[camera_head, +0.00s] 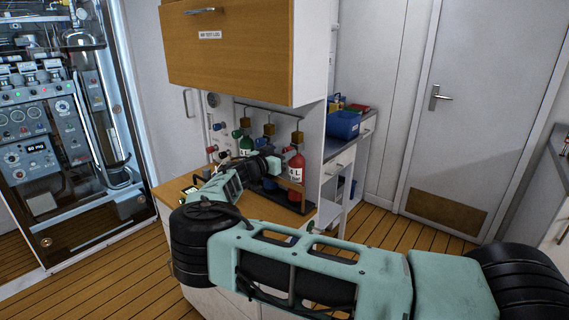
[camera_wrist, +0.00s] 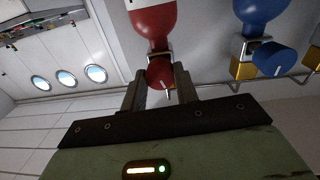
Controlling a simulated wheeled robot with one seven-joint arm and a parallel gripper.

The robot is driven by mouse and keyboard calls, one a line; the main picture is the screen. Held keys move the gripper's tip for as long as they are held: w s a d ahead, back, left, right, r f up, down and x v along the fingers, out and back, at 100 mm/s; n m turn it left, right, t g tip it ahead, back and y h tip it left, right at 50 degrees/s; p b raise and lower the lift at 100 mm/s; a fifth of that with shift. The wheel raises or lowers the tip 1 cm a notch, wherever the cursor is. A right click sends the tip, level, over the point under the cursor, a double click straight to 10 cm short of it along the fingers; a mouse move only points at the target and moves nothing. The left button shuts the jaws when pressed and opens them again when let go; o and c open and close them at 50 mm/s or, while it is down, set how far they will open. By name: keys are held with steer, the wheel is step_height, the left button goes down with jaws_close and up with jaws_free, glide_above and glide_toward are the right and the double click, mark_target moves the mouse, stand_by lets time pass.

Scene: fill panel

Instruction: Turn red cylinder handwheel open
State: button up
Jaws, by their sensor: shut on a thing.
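The red cylinder (camera_head: 296,171) stands at the right end of a row of small gas cylinders on the wooden counter. In the wrist view the red cylinder (camera_wrist: 153,18) shows at the top with its red handwheel (camera_wrist: 159,73) below it. My gripper (camera_wrist: 159,86) has one finger on each side of this handwheel and is shut on it. A small white mark shows on the handwheel near the right finger. In the head view my arm reaches over the counter and its wrist hides the blue cylinder in part; the fingers are hard to make out there.
A blue cylinder (camera_wrist: 263,16) with its blue handwheel (camera_wrist: 279,59) is beside the red one. A green cylinder (camera_head: 246,146) stands at the left of the row. A wooden cabinet (camera_head: 230,50) hangs above. A blue bin (camera_head: 343,125) is on the counter behind.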

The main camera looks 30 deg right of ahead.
steer(key=shift+s+f+m+t+y+p, duration=0.2)
steer(key=shift+m+p, duration=0.9)
steer(key=shift+m, duration=6.85)
steer(key=shift+w+f+m+t+y+p, duration=0.2)
steer(key=shift+m+p, duration=0.9)
steer(key=shift+m, duration=6.85)
steer(key=shift+s, duration=0.15)
steer(key=o, duration=1)
steer(key=shift+r, duration=0.1)
steer(key=shift+c, duration=0.2)
steer(key=shift+r, duration=0.1)
